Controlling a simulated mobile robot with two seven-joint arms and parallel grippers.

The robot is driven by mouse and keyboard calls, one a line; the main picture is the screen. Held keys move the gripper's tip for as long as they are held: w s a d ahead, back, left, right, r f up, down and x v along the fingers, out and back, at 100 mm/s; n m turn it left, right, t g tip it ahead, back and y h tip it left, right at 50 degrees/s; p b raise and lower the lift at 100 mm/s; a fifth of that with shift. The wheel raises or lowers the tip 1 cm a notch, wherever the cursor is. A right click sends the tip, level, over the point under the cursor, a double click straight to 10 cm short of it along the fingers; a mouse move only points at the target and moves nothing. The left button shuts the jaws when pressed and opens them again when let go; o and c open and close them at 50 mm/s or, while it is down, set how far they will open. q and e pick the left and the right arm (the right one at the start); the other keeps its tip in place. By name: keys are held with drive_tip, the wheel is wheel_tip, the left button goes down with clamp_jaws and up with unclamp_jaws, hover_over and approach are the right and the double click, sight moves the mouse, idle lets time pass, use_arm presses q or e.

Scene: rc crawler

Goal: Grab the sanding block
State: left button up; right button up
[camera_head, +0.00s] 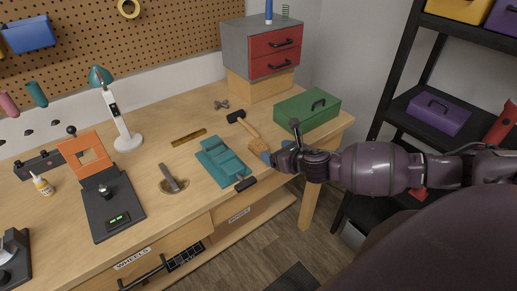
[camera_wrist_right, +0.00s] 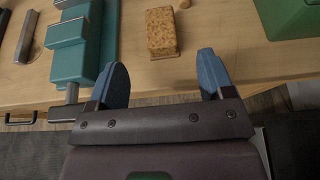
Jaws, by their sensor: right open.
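The sanding block looks like a small tan, speckled cork block. It lies on the workbench, just beyond the fingertips of my right gripper in the wrist view (camera_wrist_right: 162,34), and also shows in the head view (camera_head: 257,145), partly covered by the gripper. My right gripper (camera_head: 277,151) reaches in from the right at the bench's front edge. Its blue fingers are apart with nothing between them in the wrist view (camera_wrist_right: 165,64). The block sits ahead of the gap, not between the fingers. My left gripper is not in view.
A teal vise (camera_head: 222,161) stands close to the left of the block. A green toolbox (camera_head: 307,109) stands to the right and behind. A mallet (camera_head: 237,117) lies behind the block.

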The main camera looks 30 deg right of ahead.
sight(260, 145)
drive_tip(key=shift+x, duration=4.9)
drive_tip(key=shift+r, duration=0.1)
drive_tip(key=c, duration=1)
